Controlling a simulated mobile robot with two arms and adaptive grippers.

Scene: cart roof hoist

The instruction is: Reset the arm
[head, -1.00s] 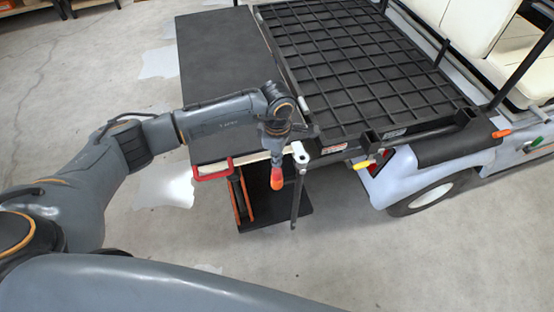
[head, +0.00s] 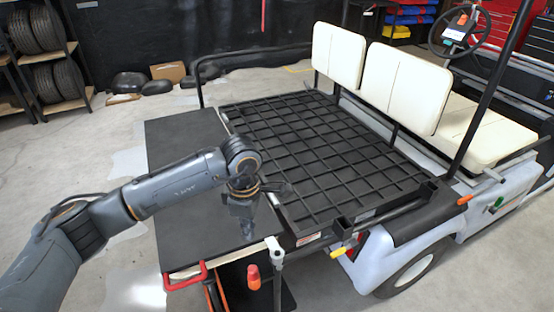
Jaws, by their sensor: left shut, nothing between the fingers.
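My left gripper (head: 243,215) hangs at the end of my left arm, over the right edge of a flat dark panel (head: 185,222) at the back of the cart. It points down, is shut and holds nothing that I can see. Its fingertips are dark and hard to make out. The cart (head: 385,252) is light grey with a black grid rack (head: 312,152) on its rear bed. My right gripper is out of view.
A red handle (head: 186,279) sits at the panel's front edge, beside an orange knob (head: 253,276) and a grey upright post (head: 276,258). Cream seats (head: 405,85) stand ahead. The floor left of the panel is clear.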

